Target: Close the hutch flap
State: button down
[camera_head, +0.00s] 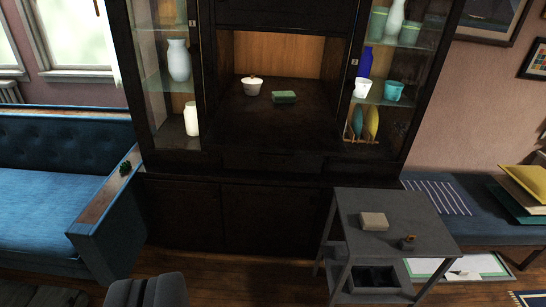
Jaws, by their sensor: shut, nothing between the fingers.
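The hutch is a tall dark wood cabinet with an open middle niche backed by lighter wood (278,55). A dark flat surface (270,130) reaches forward from the niche and looks like the hutch flap, lying down and open. Its hinge line is too dark to make out. A white bowl (252,86) with a brownish top and a green block (284,97) rest towards the back of the niche floor. The front part of the dark surface looks bare.
Glass-fronted side compartments hold vases (179,60) and cups (362,88). A grey side table (382,208) stands close before the cabinet's right side. A blue sofa (45,200) is left. A dark grey shape (146,291) is cut off below. Some wooden floor (230,275) is clear.

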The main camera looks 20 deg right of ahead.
aim_at(258, 130)
jog(key=i, duration=0.9)
